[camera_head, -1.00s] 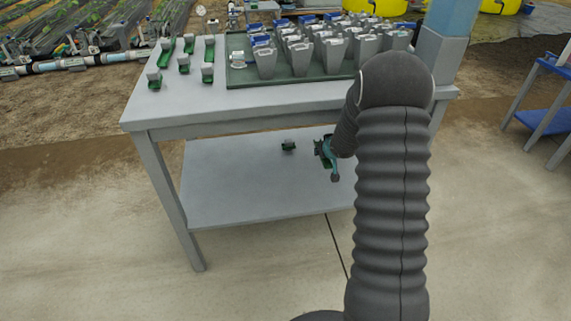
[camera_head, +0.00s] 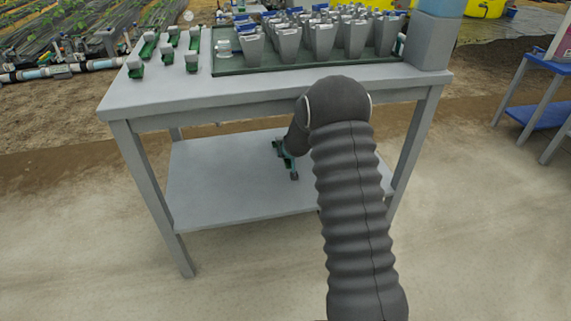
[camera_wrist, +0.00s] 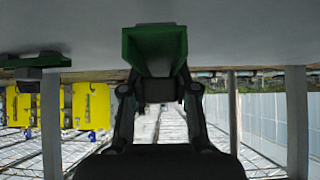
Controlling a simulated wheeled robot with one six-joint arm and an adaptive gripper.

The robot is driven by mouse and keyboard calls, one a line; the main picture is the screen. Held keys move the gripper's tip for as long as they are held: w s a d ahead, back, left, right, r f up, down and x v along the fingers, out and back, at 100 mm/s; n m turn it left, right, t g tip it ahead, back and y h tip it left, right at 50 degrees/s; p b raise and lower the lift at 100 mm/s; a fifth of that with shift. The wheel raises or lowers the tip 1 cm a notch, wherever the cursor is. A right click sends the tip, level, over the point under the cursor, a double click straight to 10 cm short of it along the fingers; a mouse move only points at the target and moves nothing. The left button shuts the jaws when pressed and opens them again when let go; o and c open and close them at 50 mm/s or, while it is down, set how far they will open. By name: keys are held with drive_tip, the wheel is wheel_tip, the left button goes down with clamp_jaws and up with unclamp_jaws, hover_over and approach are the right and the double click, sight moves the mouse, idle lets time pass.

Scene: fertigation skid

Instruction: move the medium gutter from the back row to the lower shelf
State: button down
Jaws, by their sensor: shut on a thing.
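My gripper (camera_wrist: 160,90) is shut on a green gutter (camera_wrist: 155,45), seen end-on between the fingertips in the wrist view. The held gutter is at or just above the grey lower shelf (camera_head: 215,185); I cannot tell if it touches. In the head view my gripper (camera_head: 286,160) is over the shelf, partly hidden by my arm. Several green gutters with grey ends stand on the table top, such as one in the back row (camera_head: 173,33) and one in front (camera_head: 135,69).
A green tray (camera_head: 225,65) of grey pots covers the middle and right of the table top (camera_head: 160,92). The table's legs (camera_head: 150,195) and top edge surround the shelf space. The shelf's left part is clear. A blue rack (camera_head: 535,90) stands at the right.

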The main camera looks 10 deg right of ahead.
sight(286, 160)
drive_tip(key=shift+f+b, duration=0.6)
drive_tip(key=shift+f, duration=1.2)
drive_tip(key=shift+f, duration=0.2)
drive_tip(key=c, duration=0.9)
unclamp_jaws()
drive_tip(key=shift+o, duration=0.2)
drive_tip(key=shift+r, duration=0.1)
